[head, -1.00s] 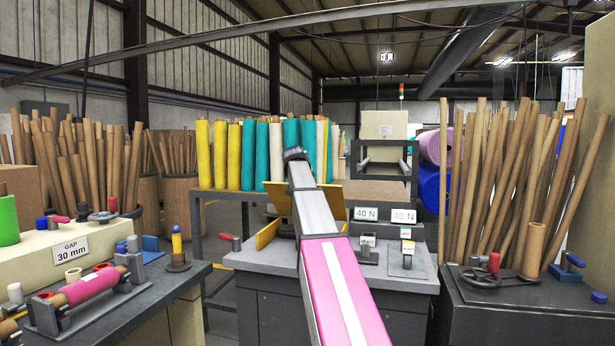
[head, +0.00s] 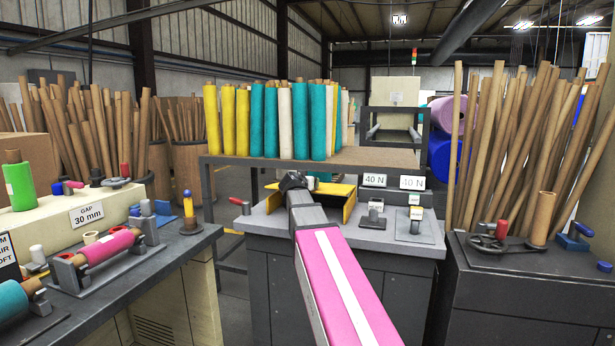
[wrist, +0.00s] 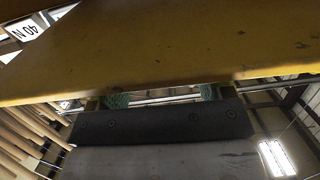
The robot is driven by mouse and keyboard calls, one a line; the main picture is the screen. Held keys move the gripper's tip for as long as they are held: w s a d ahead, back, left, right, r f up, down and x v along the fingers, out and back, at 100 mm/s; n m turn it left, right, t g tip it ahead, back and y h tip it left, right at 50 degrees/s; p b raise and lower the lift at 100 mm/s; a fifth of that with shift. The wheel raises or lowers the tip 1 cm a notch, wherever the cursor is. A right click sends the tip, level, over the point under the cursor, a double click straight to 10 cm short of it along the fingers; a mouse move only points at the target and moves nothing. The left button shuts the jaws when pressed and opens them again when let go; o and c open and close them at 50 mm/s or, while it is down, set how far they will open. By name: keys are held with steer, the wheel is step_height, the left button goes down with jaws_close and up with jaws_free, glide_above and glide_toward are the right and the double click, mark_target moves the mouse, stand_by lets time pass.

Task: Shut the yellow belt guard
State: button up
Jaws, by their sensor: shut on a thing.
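The yellow belt guard (head: 335,189) stands on the grey bench top behind my arm. Its flat panel also fills the upper part of the wrist view (wrist: 160,55). My gripper (head: 297,181) is at the guard's left part, with my pink and grey arm reaching in from the front. In the wrist view my gripper's greenish finger pads (wrist: 163,96) are at the panel's lower edge, shut on part of the guard. The exact grip point is largely hidden. The guard's yellow pieces stand at an angle to each other, with a gap between them.
Two "40 N" signs (head: 374,180) and small fixtures (head: 415,222) sit right of the guard. A red-handled lever (head: 240,203) is at left. Felt rolls (head: 270,120) stand on a rack behind. A bench with a pink roll (head: 108,246) is left; tubes (head: 500,150) fill the right.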

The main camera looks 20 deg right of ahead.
steer(key=shift+s+a+f, duration=0.1)
steer(key=shift+s+f, duration=0.1)
steer(key=shift+f, duration=0.75)
steer(key=shift+s+a+f, duration=0.1)
steer(key=shift+s+f, duration=0.05)
steer(key=shift+f, duration=0.75)
steer(key=o, duration=1.3)
steer(key=shift+r, duration=0.1)
steer(key=v, duration=1)
steer(key=shift+s+a+r, duration=0.1)
steer(key=shift+s+a, duration=0.1)
steer(key=shift+s, duration=0.1)
